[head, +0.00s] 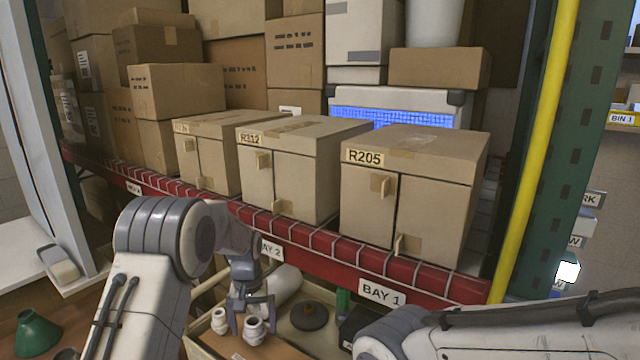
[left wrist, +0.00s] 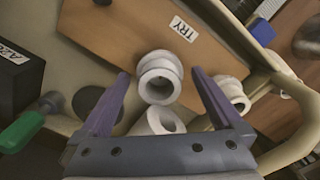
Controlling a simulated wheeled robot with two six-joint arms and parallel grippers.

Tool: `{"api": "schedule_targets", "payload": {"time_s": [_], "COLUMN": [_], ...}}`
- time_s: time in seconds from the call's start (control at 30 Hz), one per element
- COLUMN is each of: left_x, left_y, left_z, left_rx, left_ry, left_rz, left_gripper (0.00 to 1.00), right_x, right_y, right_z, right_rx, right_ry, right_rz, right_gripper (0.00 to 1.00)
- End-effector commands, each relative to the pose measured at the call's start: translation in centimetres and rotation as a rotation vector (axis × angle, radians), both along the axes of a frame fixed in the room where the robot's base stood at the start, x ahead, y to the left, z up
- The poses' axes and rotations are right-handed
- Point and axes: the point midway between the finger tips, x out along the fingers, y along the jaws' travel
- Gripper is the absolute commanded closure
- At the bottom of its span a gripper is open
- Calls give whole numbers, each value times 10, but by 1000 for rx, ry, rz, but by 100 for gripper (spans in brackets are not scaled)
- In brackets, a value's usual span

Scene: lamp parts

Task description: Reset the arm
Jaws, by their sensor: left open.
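My left gripper (head: 252,314) is low over the bin below the shelf. It also shows in the left wrist view (left wrist: 164,86), with its two purple fingers spread wide and nothing gripped. A white ringed lamp part (left wrist: 160,76) lies ahead of the gap between the fingertips. A white ring-like part (left wrist: 159,122) lies nearer the palm, and another white part (left wrist: 232,93) is just outside the right finger. Two white parts show in the head view, one by the fingers (head: 254,332) and one to their left (head: 219,321). My right gripper is out of sight; only part of its arm shows.
A red shelf edge (head: 330,259) runs above the bin, bearing cardboard boxes, including R205 (head: 420,190) and R312 (head: 300,165). A yellow post (head: 535,150) stands at the right. A green shade (head: 37,333) is at the lower left. A board marked TRY (left wrist: 130,35) lies beneath the parts.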

Motion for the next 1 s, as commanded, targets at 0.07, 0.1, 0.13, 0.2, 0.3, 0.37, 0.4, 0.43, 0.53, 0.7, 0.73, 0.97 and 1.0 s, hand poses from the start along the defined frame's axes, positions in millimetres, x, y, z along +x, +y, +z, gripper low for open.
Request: {"api": "schedule_targets", "payload": {"time_s": [0.07, 0.1, 0.13, 0.2, 0.3, 0.37, 0.4, 0.43, 0.53, 0.7, 0.73, 0.97, 1.0], "left_x": [2, 2, 2, 2, 2, 2, 1, 1, 1, 0, 0, 0, 0], "left_y": [0, 0, 0, 0, 0, 0, 0, 0, 0, 0, 0, 0, 0], "left_z": [13, 22, 27, 41, 60, 71, 77, 81, 92, 102, 102, 103, 103], "left_rx": [0, 0, 0, 0, 0, 0, -1, -1, 0, 0, 0, 0, 0], "left_ry": [-7, -8, -6, -6, -6, -6, -4, -4, -3, 0, 0, 0, 0], "left_rz": [14, 12, 12, 11, 10, 10, 10, 10, 9, 9, 9, 9, 9], "left_gripper": [0, 0, 0, 0, 0, 0, 0, 0, 0, 0, 0, 0, 0], "right_x": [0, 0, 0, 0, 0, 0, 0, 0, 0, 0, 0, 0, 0], "right_y": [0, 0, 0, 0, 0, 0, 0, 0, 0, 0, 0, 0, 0], "right_z": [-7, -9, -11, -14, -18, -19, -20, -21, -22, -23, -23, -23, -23], "right_rx": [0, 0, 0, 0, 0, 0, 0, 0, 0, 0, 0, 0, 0], "right_ry": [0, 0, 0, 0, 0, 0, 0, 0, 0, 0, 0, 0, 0], "right_rz": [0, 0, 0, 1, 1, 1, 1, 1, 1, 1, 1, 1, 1], "right_gripper": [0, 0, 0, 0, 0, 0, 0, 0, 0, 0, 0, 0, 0]}}
